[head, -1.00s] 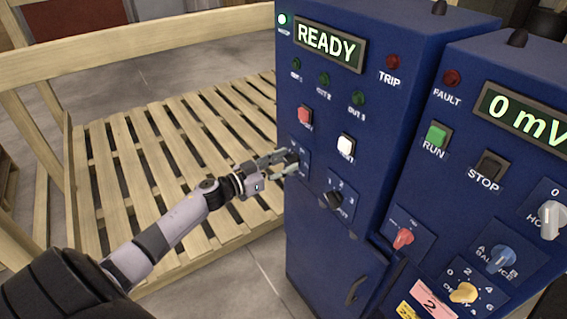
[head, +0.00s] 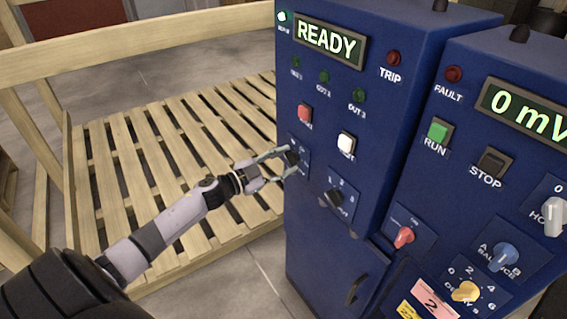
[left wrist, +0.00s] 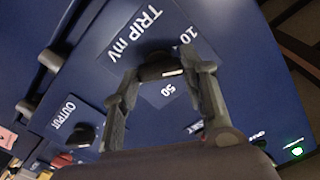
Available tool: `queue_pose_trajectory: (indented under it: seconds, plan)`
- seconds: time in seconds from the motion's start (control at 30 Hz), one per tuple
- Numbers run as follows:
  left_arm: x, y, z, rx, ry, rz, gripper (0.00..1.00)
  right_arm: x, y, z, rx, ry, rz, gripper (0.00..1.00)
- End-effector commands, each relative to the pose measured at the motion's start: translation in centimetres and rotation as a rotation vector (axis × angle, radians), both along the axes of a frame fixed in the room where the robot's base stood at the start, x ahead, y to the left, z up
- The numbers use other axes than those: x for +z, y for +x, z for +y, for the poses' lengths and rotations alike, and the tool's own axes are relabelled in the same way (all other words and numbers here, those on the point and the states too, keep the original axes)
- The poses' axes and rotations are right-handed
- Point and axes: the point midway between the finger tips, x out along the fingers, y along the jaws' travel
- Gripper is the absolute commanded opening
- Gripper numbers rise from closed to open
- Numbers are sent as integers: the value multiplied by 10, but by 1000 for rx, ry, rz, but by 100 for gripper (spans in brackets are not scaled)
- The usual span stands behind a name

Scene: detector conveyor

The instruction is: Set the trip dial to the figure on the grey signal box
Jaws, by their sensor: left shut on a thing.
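The trip dial (left wrist: 158,66) is a dark round knob with a white pointer line on a blue plate marked TRIP mV. In the left wrist view its pointer faces right, between the figures 10 and 50; a finger hides part of the scale. My left gripper (left wrist: 165,72) has one finger on each side of the dial and is shut on it. In the head view my left gripper (head: 289,160) is at the left edge of the blue cabinet (head: 340,255), covering most of the dial. I cannot make out a grey signal box. My right gripper is not in view.
The cabinet's display (head: 328,42) reads READY. Below are a red button (head: 305,113), a white button (head: 346,143) and the black output dial (head: 333,198). A second blue cabinet with a 0 mV display (head: 525,112) stands right. A slatted wooden pallet (head: 170,170) lies left.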

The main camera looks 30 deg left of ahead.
Motion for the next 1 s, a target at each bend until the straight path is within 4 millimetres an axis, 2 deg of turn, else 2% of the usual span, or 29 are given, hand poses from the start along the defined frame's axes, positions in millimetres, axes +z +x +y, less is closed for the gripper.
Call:
queue_pose_trajectory:
  seconds: [1.0]
  plan:
    - [-5, -1, -1, -1, 896, -370, 12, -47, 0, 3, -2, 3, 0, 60]
